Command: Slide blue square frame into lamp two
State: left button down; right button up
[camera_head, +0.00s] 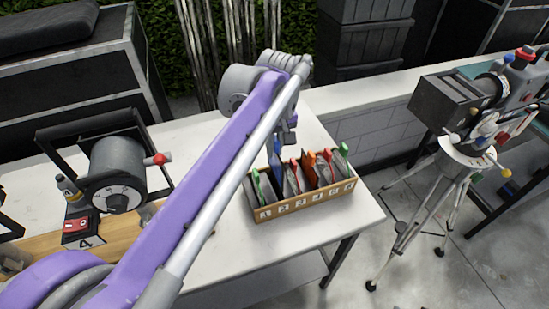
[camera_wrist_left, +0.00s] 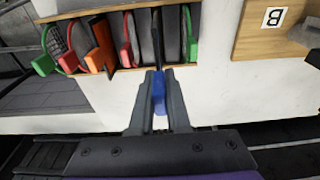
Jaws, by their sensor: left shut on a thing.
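The blue square frame (camera_head: 275,165) stands on edge at the wooden rack, its top above the other frames; I cannot tell whether its lower edge is clear of its slot. My left gripper (camera_head: 289,135) is above it. In the left wrist view my left gripper (camera_wrist_left: 158,98) is shut on the blue handle (camera_wrist_left: 158,90), with a thin dark edge running from it towards the rack. My right gripper is not in view.
The wooden rack (camera_head: 308,205) has numbered slots holding green, red and orange frames close together. A camera on a tripod (camera_head: 465,120) stands right of the table. The white tabletop (camera_head: 225,250) is clear left of the rack. A wooden plate marked B (camera_wrist_left: 262,35) shows in the wrist view.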

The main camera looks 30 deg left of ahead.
pick_arm(q)
jog(key=shift+r, duration=0.35)
jog(key=shift+r, duration=0.1)
jog(key=shift+r+p, duration=0.85)
jog(key=shift+r, duration=0.3)
